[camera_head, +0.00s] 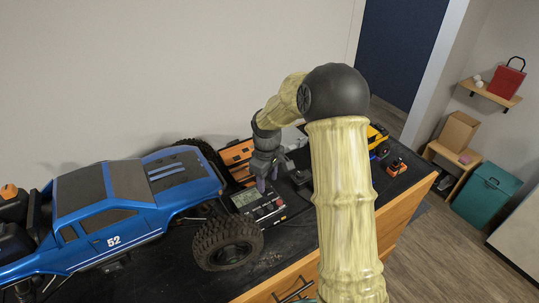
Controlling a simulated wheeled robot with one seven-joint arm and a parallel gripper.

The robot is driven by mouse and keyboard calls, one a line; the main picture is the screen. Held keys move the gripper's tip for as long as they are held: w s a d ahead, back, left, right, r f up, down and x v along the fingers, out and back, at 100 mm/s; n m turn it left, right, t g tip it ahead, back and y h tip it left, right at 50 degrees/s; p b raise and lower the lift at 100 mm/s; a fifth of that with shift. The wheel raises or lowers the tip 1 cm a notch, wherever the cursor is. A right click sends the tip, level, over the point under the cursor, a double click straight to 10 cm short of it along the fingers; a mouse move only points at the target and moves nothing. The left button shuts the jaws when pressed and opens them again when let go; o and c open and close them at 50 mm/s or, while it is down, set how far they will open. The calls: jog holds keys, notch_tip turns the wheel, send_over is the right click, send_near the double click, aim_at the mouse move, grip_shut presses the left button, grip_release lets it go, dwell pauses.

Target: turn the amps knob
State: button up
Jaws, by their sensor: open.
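A small dark charger-like box (257,205) with a pale screen and red marks lies on the black tabletop, right of the truck's front wheel. I take it to carry the amps knob, but the knob is too small to tell apart. My gripper (262,186) is open, pointing down at the top of this box, very close above it. I cannot tell whether the fingertips touch it. My wrist and fingers hide part of the box's far side.
A blue crawler truck (110,210) numbered 52 fills the table's left. Its big front wheel (228,243) stands close to the box. Orange-and-black items (238,153) lie behind my gripper. Yellow and orange small items (396,166) lie right of my arm. The wooden table edge (405,200) runs along the right.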

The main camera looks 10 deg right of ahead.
aim_at(267, 184)
notch_tip(267, 184, up, 16)
jog(key=b, duration=0.3)
dwell(0.3)
jog(key=s+f+m+t, duration=0.1)
jog(key=s+f+m, duration=0.3)
jog(key=s+f, duration=0.3)
jog(key=s+d+f+m+t+b, duration=0.1)
jog(key=s+f+m, duration=0.3)
jog(key=s, duration=1)
notch_tip(267, 184, down, 3)
jog(key=shift+s+f+t, duration=0.1)
jog(key=shift+s+t, duration=0.1)
jog(key=shift+t, duration=0.1)
